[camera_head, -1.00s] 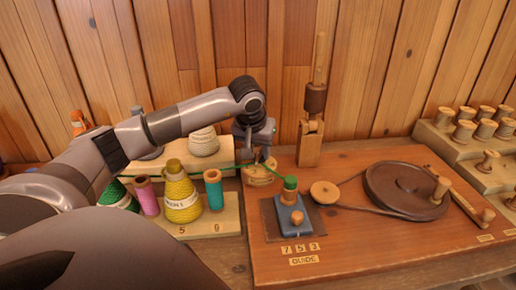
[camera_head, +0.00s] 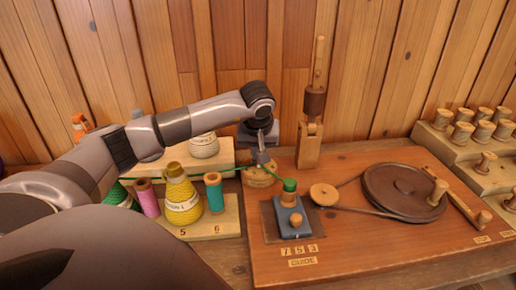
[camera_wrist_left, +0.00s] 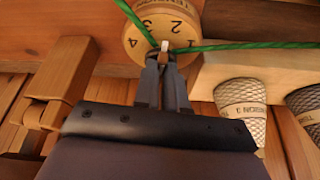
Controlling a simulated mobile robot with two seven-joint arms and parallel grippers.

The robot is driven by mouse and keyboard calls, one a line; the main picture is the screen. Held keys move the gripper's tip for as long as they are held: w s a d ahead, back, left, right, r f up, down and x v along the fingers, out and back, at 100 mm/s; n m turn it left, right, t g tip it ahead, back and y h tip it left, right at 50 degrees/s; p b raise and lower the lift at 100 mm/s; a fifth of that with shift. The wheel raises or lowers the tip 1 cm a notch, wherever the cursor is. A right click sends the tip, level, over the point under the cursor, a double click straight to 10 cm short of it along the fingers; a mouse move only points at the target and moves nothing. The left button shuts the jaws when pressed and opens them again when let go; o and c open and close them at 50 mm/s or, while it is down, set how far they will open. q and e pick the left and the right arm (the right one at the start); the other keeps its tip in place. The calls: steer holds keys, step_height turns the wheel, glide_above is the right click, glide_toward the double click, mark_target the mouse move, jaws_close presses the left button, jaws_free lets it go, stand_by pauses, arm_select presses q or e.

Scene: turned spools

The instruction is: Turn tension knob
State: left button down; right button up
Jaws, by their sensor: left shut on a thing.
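The tension knob (camera_wrist_left: 160,25) is a round wooden dial, marked TENSION with numbers, at the top of the left wrist view. In the head view the dial (camera_head: 262,176) is at the board's back left edge. My left gripper (camera_wrist_left: 166,52) is shut at the dial's lower edge, on a small pale pointer of the knob. In the head view my left gripper (camera_head: 262,158) reaches down onto the dial from behind. A green thread (camera_wrist_left: 235,46) runs across the dial by the fingertips. My right gripper is not in view.
A blue block with a green spool (camera_head: 290,186) stands on the board right of the dial. A large brown wheel (camera_head: 400,190) is at right. Yellow (camera_head: 182,195) and teal (camera_head: 214,192) thread spools stand at left.

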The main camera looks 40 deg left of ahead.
arm_select(q)
steer(key=n, duration=0.1)
steer(key=n+g+y+p, duration=0.1)
steer(key=n, duration=0.2)
steer(key=shift+w+d+r+n+p, duration=0.15)
steer(key=shift+w+r+n+p, duration=0.15)
steer(key=shift+p, duration=0.1)
steer(key=n+g, duration=0.1)
steer(key=n, duration=0.1)
steer(key=n+g+p, duration=0.1)
steer(key=n, duration=0.1)
steer(key=shift+w+f+n+y, duration=0.1)
steer(key=shift+w+n+y, duration=0.1)
steer(key=shift+n+y, duration=0.15)
steer(key=n+g+p, duration=0.1)
steer(key=n, duration=0.2)
steer(key=shift+w+n+g, duration=0.15)
steer(key=shift+n+g, duration=0.1)
steer(key=shift+g, duration=0.05)
steer(key=n+g, duration=0.1)
steer(key=n, duration=0.3)
steer(key=shift+w, duration=0.2)
steer(key=shift+f+n+g+h, duration=0.1)
steer(key=shift+n+g+h, duration=0.2)
steer(key=shift+h, duration=0.15)
steer(key=c, duration=1.2)
jaws_free()
steer(key=v, duration=0.7)
